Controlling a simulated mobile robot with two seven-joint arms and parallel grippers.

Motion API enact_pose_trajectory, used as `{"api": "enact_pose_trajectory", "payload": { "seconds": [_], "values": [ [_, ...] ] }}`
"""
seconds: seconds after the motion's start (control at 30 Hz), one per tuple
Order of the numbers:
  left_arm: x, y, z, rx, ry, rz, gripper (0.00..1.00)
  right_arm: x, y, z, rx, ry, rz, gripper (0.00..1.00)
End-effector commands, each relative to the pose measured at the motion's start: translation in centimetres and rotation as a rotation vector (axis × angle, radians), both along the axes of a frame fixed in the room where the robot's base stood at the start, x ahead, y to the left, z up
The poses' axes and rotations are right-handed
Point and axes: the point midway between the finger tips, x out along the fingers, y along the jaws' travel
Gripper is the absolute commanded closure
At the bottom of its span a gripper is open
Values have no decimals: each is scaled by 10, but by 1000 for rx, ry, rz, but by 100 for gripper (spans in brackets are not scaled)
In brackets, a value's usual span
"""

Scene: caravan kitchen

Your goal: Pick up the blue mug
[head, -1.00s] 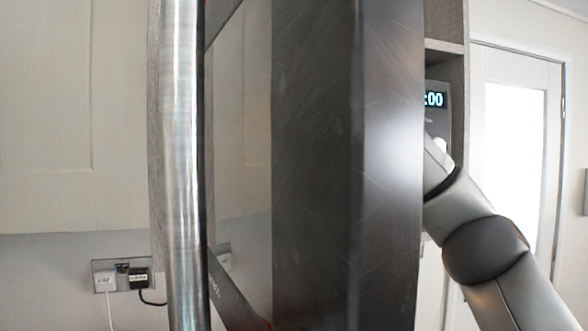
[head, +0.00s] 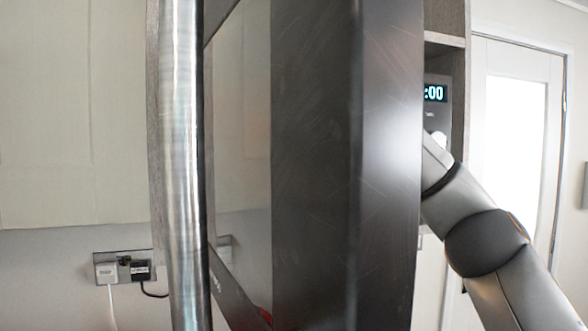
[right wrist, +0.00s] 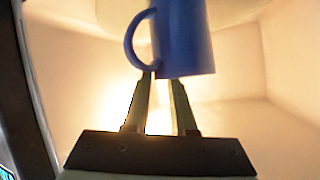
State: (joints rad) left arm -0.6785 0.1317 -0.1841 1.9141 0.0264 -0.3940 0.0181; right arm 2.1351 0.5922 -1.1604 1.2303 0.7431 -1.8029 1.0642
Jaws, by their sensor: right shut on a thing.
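The blue mug (right wrist: 183,40) is in the right wrist view at the top middle, its handle to the left. It is inside a warmly lit, pale box-like space. My right gripper (right wrist: 163,78) is shut on the mug, its two fingers meeting it near the handle side. Exactly which part is pinched is hard to tell. In the head view the mug and right gripper are hidden behind a dark open door; only my right arm shows at the right. My left gripper is in neither view.
The dark open door (head: 315,170) with a steel bar handle (head: 181,170) fills the middle of the head view, close to my right arm. A clock panel (head: 435,93) shows behind it. A pale disc (right wrist: 235,10) lies beside the mug. A wall socket (head: 122,268) is at lower left.

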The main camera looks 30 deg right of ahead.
Motion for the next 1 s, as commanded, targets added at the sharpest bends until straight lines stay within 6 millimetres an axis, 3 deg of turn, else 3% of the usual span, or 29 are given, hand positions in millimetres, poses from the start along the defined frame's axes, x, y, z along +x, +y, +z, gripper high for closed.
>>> {"api": "enact_pose_trajectory", "payload": {
  "seconds": [0.1,1.0],
  "values": [
    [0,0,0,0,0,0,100,1,-1,-4,2,11,-2,100],
    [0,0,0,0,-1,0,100,1,0,-4,1,9,-1,100]
  ]
}}
